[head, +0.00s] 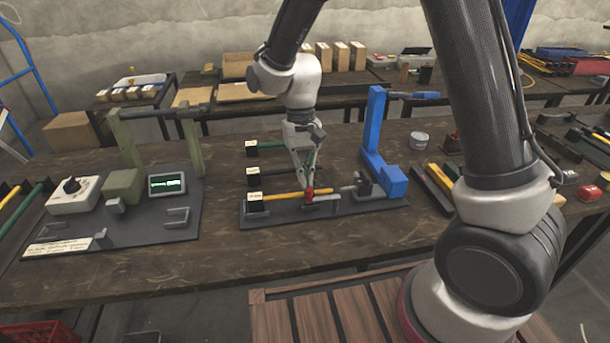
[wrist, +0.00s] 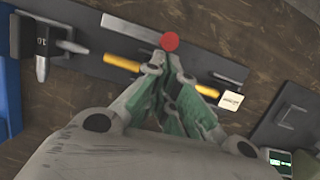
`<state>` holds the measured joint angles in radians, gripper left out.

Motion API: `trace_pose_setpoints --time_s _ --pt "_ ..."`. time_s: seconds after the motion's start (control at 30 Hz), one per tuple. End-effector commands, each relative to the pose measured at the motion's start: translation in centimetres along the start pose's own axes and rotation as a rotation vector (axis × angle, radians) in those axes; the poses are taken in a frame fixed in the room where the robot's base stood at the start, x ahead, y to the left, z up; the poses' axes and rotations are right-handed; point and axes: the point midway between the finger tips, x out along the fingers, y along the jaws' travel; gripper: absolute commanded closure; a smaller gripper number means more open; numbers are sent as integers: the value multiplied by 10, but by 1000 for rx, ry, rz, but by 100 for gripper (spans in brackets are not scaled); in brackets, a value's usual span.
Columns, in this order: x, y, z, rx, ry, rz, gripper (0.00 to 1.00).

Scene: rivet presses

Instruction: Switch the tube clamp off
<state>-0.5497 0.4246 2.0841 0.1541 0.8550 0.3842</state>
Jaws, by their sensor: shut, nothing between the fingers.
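The clamp's red knob (head: 309,193) sits over the dark base plate (head: 378,209) of the blue press, by a grey bar (head: 325,199). The knob also shows in the wrist view (wrist: 171,41), just beyond my fingertips. A yellow tube (head: 285,195) lies along the plate; in the wrist view (wrist: 122,63) it passes beneath my fingers, which hide its middle. My gripper (head: 307,184) points down at the knob, shut and empty, its fingertips (wrist: 166,62) beside the knob. I cannot tell whether they touch it.
The blue press frame (head: 376,125) stands upright right of my gripper. A green press (head: 125,184) with a dial box (head: 75,194) and a small screen (head: 167,184) stands left. Green and dark tubes lie behind the plate. Bare wood (head: 330,233) lies in front.

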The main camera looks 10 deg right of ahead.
Motion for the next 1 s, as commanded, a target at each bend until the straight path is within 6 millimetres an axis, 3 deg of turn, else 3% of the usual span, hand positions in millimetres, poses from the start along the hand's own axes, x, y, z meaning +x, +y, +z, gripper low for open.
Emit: trace_pose_setpoints --time_s 0.23,0.37,0.8,1.0 --pt "-1 0 0 1 0 -1 100" --pt "-12 0 -1 1 3 -2 100" --pt "-98 0 -1 1 3 -1 100" --pt "-118 0 0 1 1 -1 100"
